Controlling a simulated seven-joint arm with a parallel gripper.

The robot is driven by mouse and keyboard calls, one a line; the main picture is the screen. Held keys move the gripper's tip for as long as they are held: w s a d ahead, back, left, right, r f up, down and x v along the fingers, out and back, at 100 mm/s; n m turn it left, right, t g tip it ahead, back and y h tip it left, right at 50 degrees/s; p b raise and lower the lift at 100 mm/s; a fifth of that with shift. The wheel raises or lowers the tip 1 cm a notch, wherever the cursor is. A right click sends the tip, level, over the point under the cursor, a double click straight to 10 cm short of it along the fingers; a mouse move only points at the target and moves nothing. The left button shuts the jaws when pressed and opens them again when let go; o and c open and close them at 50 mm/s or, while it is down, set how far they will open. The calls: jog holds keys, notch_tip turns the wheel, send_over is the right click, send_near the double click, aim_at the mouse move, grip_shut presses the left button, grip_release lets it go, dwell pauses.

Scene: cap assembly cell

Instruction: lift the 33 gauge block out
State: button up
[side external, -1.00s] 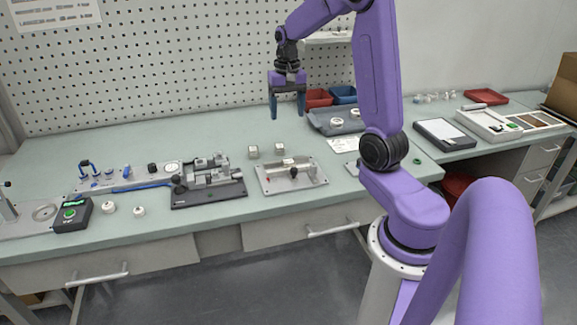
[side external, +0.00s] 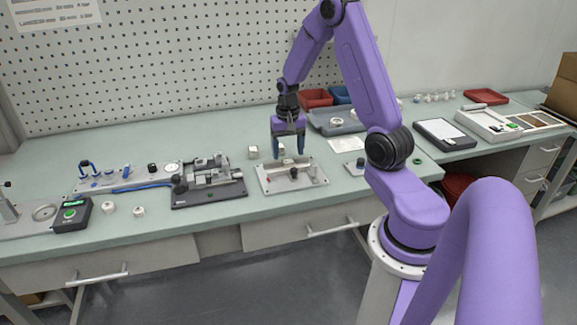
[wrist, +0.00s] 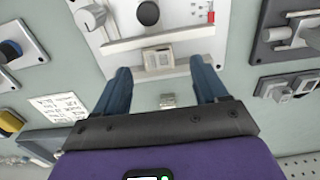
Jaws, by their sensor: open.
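A pale square block (wrist: 158,60) with small dark markings sits at the rear edge of a light fixture plate (wrist: 182,18), against a long bar. It appears to be the gauge block, but its number is too small to read. The plate (side external: 270,186) also shows in the side view, where my gripper hides most of the block. My gripper (side external: 288,156) is open and points down over the back of the plate. In the wrist view my gripper (wrist: 160,66) has its fingers on either side of the block, with clear gaps; contact is not visible.
A small metal block (wrist: 167,100) lies on the bench behind the plate. Another pale block (side external: 253,152) stands left of my gripper. A dark clamp fixture (side external: 210,192) is left of the plate. Red and blue bins (side external: 315,98) stand behind.

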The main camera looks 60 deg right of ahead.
aim_at(288, 161)
jog(key=shift+d+f, duration=0.1)
jog(key=shift+f, duration=2)
grip_shut()
jog(key=shift+r, duration=0.15)
